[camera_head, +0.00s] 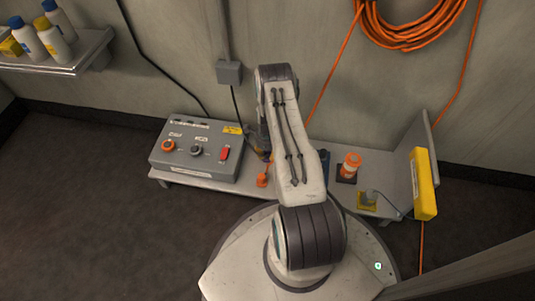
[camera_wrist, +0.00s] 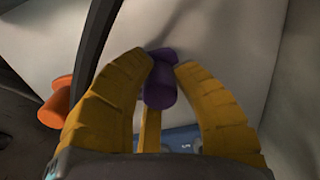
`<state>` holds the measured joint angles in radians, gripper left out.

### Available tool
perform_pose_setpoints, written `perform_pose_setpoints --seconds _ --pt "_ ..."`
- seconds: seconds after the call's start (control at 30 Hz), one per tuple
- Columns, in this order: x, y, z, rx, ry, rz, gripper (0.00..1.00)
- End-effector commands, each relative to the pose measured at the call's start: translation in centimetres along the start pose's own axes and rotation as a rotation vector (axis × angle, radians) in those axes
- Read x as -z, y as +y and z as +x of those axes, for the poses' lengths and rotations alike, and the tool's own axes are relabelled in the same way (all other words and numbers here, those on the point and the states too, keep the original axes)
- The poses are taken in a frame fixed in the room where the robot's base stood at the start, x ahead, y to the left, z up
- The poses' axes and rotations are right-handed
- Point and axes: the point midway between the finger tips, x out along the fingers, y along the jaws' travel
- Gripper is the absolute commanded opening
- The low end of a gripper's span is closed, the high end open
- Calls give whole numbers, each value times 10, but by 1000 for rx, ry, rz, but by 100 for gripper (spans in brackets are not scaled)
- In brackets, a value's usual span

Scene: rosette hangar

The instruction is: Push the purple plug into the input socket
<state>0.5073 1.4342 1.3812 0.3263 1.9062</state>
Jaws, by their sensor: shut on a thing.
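The purple plug (camera_wrist: 160,90) shows in the wrist view between the yellow fingers of my gripper (camera_wrist: 161,62), which is shut on it. Its wider end lies between the fingertips, near a pale surface. In the head view my arm hides the plug and most of my gripper. I cannot pick out the input socket in either view, so I cannot tell how the plug stands to it. A grey control box (camera_head: 197,151) with knobs and a red switch stands on the bench, left of my arm.
An orange plug-like piece (camera_head: 262,180) stands on the bench (camera_head: 213,187) by the box; an orange thing (camera_wrist: 55,108) shows left of my fingers. Right of my arm are an orange-and-white item (camera_head: 350,165) and a yellow case (camera_head: 423,183). Orange cable (camera_head: 405,42) hangs on the wall.

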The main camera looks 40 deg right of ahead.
Motion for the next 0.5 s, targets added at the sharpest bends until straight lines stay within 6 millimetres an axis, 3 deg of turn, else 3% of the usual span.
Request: perform_pose_setpoints --seconds 0.5 --pt "0 0 -4 1 0 0 0"
